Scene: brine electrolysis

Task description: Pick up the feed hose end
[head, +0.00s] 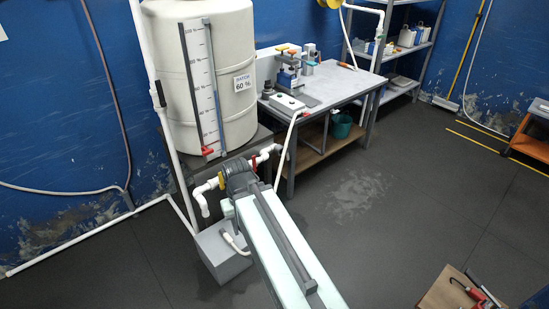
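A white hose piece with a blunt end (235,243) shows at the grey block (221,257), left of the pale beam. I cannot tell for sure whether it is the feed hose end. Another thin white hose (287,146) hangs from the bench's front edge toward the pipework. My pale green arm seems to be the long beam in the lower middle, covering part of the floor and block. I cannot make out my gripper's fingers, and no grip on a hose shows.
A grey workbench (345,85) holds equipment. A shelf (400,55) is behind it. A wooden-topped stand (440,292) is lower right. Floor is clear right of centre.

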